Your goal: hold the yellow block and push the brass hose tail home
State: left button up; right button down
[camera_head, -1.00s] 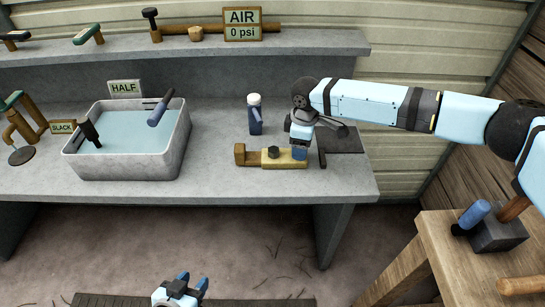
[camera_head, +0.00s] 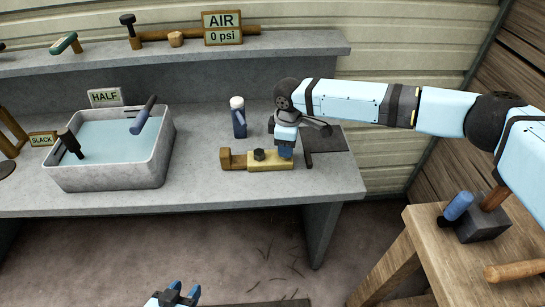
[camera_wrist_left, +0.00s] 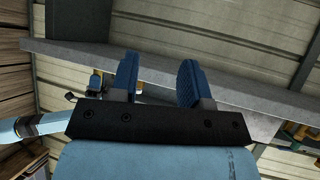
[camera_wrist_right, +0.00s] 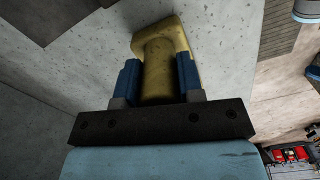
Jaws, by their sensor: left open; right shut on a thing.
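The yellow block (camera_head: 275,162) lies on the grey bench, with a dark round knob on it and a darker brown-gold upright piece (camera_head: 226,159) at its left end. I cannot tell for certain which part is the brass hose tail. My right gripper (camera_head: 286,150) points down at the block's right end and is shut on it. In the right wrist view the yellow block (camera_wrist_right: 160,62) lies between both fingers, touching or nearly touching them. My left gripper (camera_head: 177,293) is low in front of the bench, open and empty; its spread blue fingers show in the left wrist view (camera_wrist_left: 158,82).
A water-filled grey trough (camera_head: 110,178) with tools on its rim stands left on the bench. A blue bottle with a white cap (camera_head: 238,118) stands behind the block. A shelf (camera_head: 190,62) runs along the back. A wooden table (camera_head: 425,240) is at right. The bench's front is clear.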

pick_arm(q)
jog(key=shift+r, duration=0.15)
jog(key=shift+w+a, duration=0.1)
jog(key=c, duration=0.3)
jog(key=shift+w, duration=0.25)
jog(key=c, duration=0.4)
jog(key=w+d+n+g+h, duration=0.1)
jog(key=w+d, duration=0.1)
jog(key=w, duration=0.1)
jog(key=w+d+n+g+h, duration=0.1)
jog(key=w+d, duration=0.1)
jog(key=w+d+n+g+h, duration=0.1)
jog(key=w+d+g, duration=0.1)
jog(key=w+d, duration=0.1)
jog(key=shift+w+d+r+h, duration=0.1)
jog(key=shift+w+r+h, duration=0.15)
jog(key=shift+w+h, duration=0.05)
grip_shut()
jog(key=g+y, duration=0.4)
jog(key=y, duration=0.1)
send_near(226, 158)
jog(key=w+a+f, duration=0.1)
jog(key=w+a, duration=0.1)
jog(key=w, duration=0.2)
jog(key=shift+f, duration=4.45)
